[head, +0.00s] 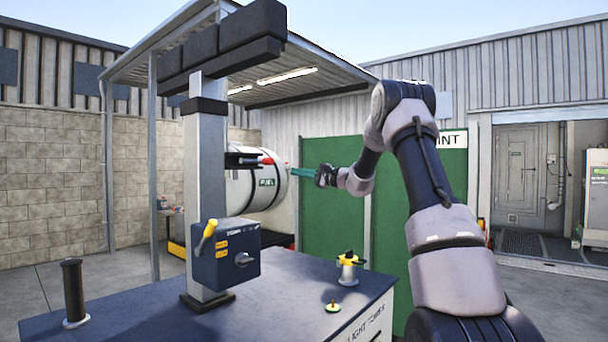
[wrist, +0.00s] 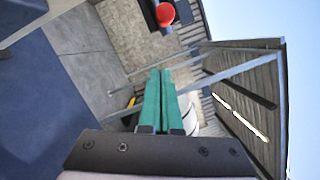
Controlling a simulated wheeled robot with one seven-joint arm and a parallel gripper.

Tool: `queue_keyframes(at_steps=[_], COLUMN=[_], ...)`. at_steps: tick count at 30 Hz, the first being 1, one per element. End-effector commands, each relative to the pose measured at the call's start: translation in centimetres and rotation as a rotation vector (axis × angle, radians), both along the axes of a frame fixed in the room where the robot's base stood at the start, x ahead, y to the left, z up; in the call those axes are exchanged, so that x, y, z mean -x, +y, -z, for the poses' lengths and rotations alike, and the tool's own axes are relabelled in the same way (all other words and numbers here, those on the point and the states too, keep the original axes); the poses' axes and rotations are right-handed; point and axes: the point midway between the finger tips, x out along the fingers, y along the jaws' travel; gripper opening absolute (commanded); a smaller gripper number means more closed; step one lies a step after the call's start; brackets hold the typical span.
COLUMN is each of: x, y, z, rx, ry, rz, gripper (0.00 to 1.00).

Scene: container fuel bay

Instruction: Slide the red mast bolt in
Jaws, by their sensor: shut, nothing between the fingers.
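The red mast bolt (head: 266,160) sticks out to the right from a dark bracket on the side of the grey mast (head: 205,140). In the wrist view its round red end (wrist: 165,14) faces me near the top edge, in front of the dark bracket. My gripper (head: 292,170) has teal fingers, pressed together and empty, pointing left towards the mast. Its tips are just right of the bolt's end in the head view, apparently apart from it. In the wrist view the shut fingers (wrist: 160,72) point up the picture, below the red end. How far the bolt sits inside is hidden.
A blue control box (head: 226,255) with a yellow lever (head: 207,236) is on the mast's lower part. The dark-blue deck (head: 270,300) carries a black post (head: 73,290) and a yellow-topped fitting (head: 348,268). A white tank (head: 255,185) stands behind. The air around my gripper looks clear.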

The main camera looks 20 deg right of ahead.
Motion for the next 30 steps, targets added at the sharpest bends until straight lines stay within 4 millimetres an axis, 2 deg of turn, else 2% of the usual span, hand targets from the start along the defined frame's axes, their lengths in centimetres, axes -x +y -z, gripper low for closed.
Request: queue_keyframes(at_steps=[1, 7, 10, 15, 28, 30], x=[-0.8, -3.5, -2.2, -1.4, -1.1, -0.8], y=[1.0, 4.1, 5.1, 6.3, 6.6, 7.1], z=[-0.1, -0.5, -1.5, -2.2, -2.4, -2.4], rx=[0.001, 0.001, 0.001, 0.001, 0.001, 0.000], ry=[-0.001, -0.001, -0.001, 0.001, 0.001, 0.000], rz=[-0.003, -0.003, -0.001, 0.000, 0.000, -0.001], gripper=[0.00, 0.00, 0.00, 0.00, 0.00, 0.00])
